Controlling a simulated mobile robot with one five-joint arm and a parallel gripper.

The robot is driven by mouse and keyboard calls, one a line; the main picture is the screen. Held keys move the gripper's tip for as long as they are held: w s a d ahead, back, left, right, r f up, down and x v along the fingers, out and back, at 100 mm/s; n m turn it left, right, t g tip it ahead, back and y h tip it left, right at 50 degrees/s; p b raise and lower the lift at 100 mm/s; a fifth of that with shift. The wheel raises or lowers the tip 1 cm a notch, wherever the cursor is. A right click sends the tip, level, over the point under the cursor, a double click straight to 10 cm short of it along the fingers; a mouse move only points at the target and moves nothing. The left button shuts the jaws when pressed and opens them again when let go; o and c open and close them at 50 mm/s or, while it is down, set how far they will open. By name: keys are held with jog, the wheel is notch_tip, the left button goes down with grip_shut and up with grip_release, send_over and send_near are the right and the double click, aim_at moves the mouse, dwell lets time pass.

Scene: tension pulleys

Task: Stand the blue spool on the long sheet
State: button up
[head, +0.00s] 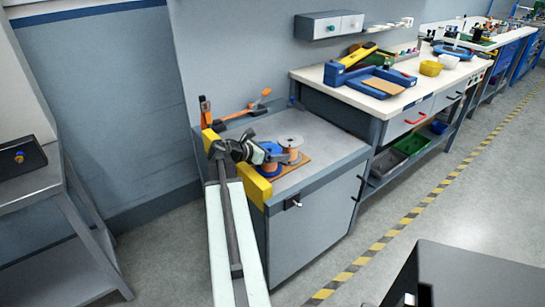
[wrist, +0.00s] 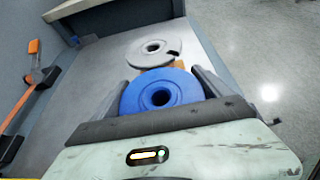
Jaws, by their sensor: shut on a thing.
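The blue spool (wrist: 134,98) is between the two fingers of my gripper (wrist: 162,82) in the wrist view, its round flange and centre hole facing the camera. In the head view my gripper (head: 258,153) is over the grey cabinet top, and the blue spool (head: 273,149) shows at its tip. A brown sheet (head: 299,165) lies under and beside the spools; a small part of it (wrist: 181,64) shows in the wrist view. My gripper is shut on the blue spool. Whether the spool's underside touches the sheet is hidden.
A spool with a grey flange (head: 291,140) and orange winding stands close beside the blue one. An orange-ended tool (head: 250,107) lies at the back. The cabinet top (head: 338,148) is clear on the right.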

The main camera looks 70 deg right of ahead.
jog(key=shift+w, duration=0.15)
jog(key=shift+f, duration=0.15)
jog(key=o, duration=1.9)
jog(key=shift+r, duration=0.2)
jog(key=p+v, duration=0.5)
jog(key=v, duration=0.7)
jog(key=shift+a+r, duration=0.1)
